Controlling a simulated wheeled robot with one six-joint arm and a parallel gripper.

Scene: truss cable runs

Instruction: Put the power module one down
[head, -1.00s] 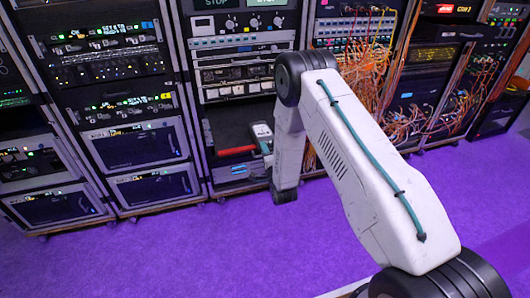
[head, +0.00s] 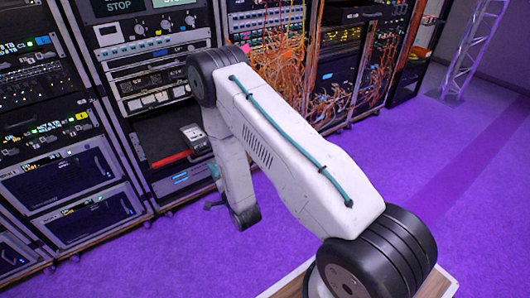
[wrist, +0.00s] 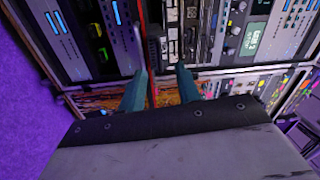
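A grey and dark boxy device (head: 193,136) stands in an open rack bay, next to a flat red piece (head: 169,160). I cannot tell whether this device is power module one. No other separate module can be made out.
Equipment racks with lit panels (head: 70,180) line the back. Loose orange cables (head: 280,60) hang from the middle racks. A metal truss (head: 470,50) stands at the far right. Purple floor (head: 440,170) lies clear in front and to the right.

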